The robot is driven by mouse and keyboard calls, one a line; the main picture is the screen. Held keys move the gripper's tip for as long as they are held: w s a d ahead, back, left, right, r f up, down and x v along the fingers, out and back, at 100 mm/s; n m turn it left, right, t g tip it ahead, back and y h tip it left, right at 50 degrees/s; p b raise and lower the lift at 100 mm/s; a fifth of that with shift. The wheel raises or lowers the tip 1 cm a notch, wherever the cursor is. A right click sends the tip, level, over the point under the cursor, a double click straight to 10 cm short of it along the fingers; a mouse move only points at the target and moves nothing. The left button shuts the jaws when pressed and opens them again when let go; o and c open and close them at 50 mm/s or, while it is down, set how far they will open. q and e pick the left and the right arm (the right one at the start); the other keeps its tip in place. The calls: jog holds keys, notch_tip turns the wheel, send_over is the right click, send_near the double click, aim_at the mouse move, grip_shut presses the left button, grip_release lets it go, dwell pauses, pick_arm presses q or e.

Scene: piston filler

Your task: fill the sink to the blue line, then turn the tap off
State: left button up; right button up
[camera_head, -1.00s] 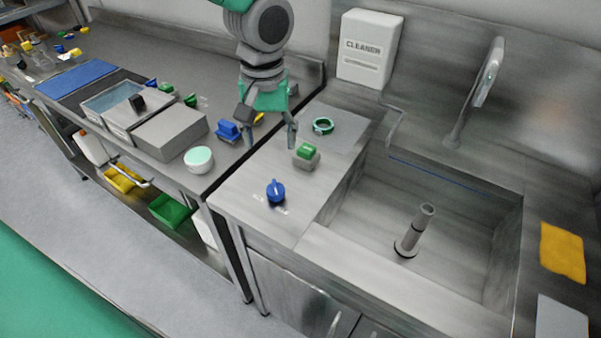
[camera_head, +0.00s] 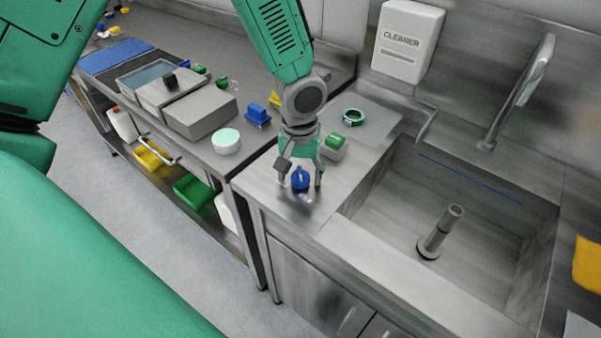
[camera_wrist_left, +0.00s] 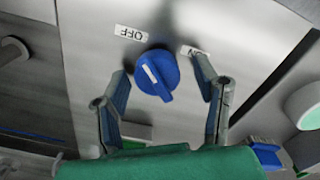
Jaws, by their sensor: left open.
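The blue tap knob (camera_head: 300,180) is on the steel counter left of the sink (camera_head: 372,232). In the left wrist view the knob (camera_wrist_left: 157,74) has a white stripe pointing towards the OFF label (camera_wrist_left: 131,33); the ON label (camera_wrist_left: 195,51) is on the other side. My left gripper (camera_head: 301,183) is open over the knob, one finger on each side; contact cannot be told. The tap spout (camera_head: 522,80) hangs over the sink, with no stream visible. The blue line (camera_head: 470,179) runs along the sink's back wall. No water shows in the sink. My right gripper is not in view.
A grey standpipe (camera_head: 441,232) stands in the sink. A green-topped block (camera_head: 334,146) and a green ring (camera_head: 352,117) are close behind my left gripper. A white bowl (camera_head: 226,141) and grey boxes (camera_head: 200,116) stand left. A cleaner dispenser (camera_head: 407,40) hangs on the wall.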

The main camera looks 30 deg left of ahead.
pick_arm(q)
jog(key=shift+d, duration=0.15)
jog(key=shift+r, duration=0.1)
jog(key=c, duration=1.2)
jog(key=shift+o, duration=0.2)
jog(key=m+p, duration=0.3)
jog(key=shift+r, duration=0.15)
jog(key=m+p, duration=0.3)
jog(key=m, duration=0.2)
jog(key=m+p, duration=0.3)
jog(key=m, duration=0.2)
jog(key=shift+d, duration=0.1)
jog(key=shift+w+m+p, duration=0.1)
jog(key=shift+m+p, duration=0.85)
jog(key=shift+m, duration=1.55)
